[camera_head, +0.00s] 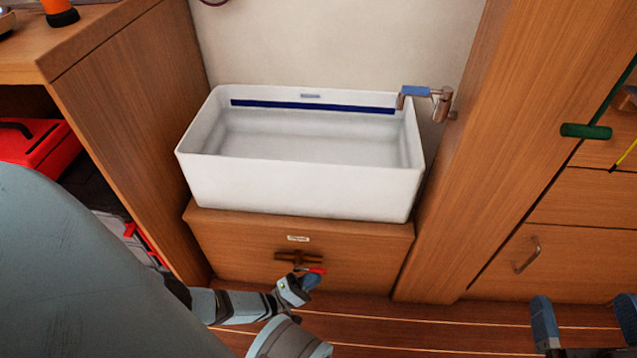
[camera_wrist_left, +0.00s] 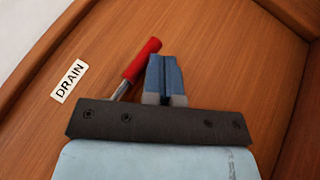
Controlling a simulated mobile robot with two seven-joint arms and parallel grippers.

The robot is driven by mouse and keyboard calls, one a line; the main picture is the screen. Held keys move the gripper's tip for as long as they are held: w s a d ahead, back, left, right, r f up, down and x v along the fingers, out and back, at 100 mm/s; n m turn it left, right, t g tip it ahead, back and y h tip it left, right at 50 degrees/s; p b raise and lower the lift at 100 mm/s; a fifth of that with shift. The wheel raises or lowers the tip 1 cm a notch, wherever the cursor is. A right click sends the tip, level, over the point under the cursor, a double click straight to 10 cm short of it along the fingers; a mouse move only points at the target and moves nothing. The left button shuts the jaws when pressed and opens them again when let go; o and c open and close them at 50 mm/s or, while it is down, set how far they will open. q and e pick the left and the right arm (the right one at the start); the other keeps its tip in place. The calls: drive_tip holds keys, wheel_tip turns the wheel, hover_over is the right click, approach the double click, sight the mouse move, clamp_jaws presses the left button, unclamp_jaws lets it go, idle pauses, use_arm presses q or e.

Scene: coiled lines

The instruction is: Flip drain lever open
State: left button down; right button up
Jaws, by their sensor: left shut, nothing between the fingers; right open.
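The drain lever has a red handle (camera_head: 316,270) pointing right from a brass valve (camera_head: 298,257) on the wooden cabinet front under the sink. In the left wrist view the red handle (camera_wrist_left: 141,59) slants up beside my left fingers, its metal stem running down behind the gripper body. My left gripper (camera_head: 309,282) is shut and empty, just below the handle's end in the head view. In the left wrist view its fingers (camera_wrist_left: 164,62) are to the right of the handle; contact cannot be told. My right gripper (camera_head: 585,300) is open and empty at the lower right.
A DRAIN label (camera_wrist_left: 69,81) is on the panel; it also shows above the valve (camera_head: 298,238). The white sink (camera_head: 300,188) sits above, with a faucet (camera_head: 427,98) at its right. Wooden cabinets flank it: left (camera_head: 130,100), right (camera_head: 480,190).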

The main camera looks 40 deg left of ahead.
use_arm(q)
drive_tip(key=shift+r, duration=0.1)
idle(0.3)
idle(0.3)
drive_tip(key=s+a+p, duration=0.1)
drive_tip(key=s+a, duration=0.5)
drive_tip(key=s, duration=0.5)
drive_tip(key=shift+s+f, duration=0.25)
